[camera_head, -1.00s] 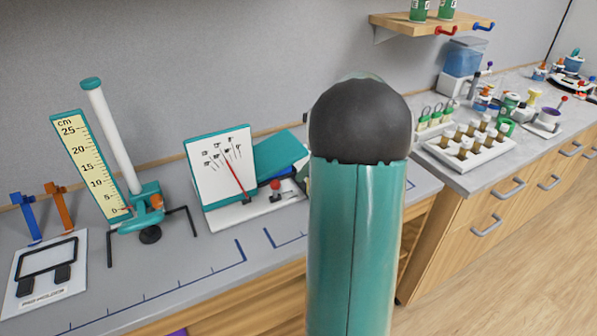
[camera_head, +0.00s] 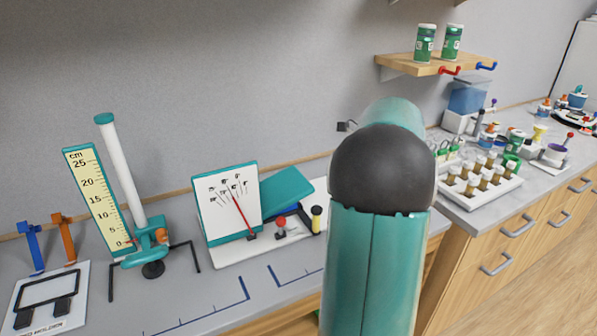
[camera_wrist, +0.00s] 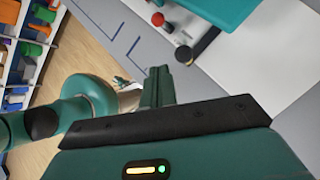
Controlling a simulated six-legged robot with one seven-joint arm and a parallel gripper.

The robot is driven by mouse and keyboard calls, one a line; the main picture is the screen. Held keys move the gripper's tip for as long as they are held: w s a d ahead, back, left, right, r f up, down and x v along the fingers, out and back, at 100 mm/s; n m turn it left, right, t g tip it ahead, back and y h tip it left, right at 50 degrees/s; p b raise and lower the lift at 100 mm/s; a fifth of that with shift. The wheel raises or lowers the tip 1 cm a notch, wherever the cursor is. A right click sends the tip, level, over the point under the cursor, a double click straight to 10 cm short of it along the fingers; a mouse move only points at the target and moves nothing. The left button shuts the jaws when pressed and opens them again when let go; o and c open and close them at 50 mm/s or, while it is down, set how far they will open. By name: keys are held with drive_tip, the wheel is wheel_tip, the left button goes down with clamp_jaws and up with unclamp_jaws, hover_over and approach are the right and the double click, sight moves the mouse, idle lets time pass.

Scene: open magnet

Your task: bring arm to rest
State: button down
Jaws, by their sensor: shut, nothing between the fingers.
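My gripper (camera_wrist: 157,88) shows in the wrist view, its teal fingers together with nothing between them. It is above the bench area, with a grey bench top and a white surface beyond it. In the head view my teal arm with its black joint rises in front of the bench, and the gripper is hidden behind it. The white dial board (camera_head: 232,200) with a red pointer stands on the bench left of the arm. A red knob (camera_head: 281,222) and a yellow-topped black handle (camera_head: 316,219) are beside it; the wrist view shows the red knob (camera_wrist: 157,19) too.
A ruler stand (camera_head: 97,198) with a white tube stands at left. A white rack (camera_head: 480,187) of vials is on the right bench. A wooden shelf (camera_head: 436,65) holds two green cans above. Open floor (camera_head: 550,285) lies at lower right.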

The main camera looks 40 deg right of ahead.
drive_tip(key=a+r+n+g+h, duration=0.1)
drive_tip(key=a+r+n+h, duration=0.1)
drive_tip(key=a+n, duration=0.7)
drive_tip(key=a+r+n+h, duration=0.15)
drive_tip(key=a+n, duration=0.25)
drive_tip(key=a, duration=0.9)
drive_tip(key=s+a+f+n+t+h, duration=0.1)
drive_tip(key=s+a+n, duration=0.3)
drive_tip(key=a+n, duration=0.3)
drive_tip(key=s+a+f+n+t+h, duration=0.1)
drive_tip(key=s+a+n, duration=0.3)
drive_tip(key=a+n, duration=0.4)
drive_tip(key=shift+s+a+f+n+h, duration=0.15)
drive_tip(key=shift+s+f+n+h, duration=0.2)
drive_tip(key=shift+f+n, duration=0.25)
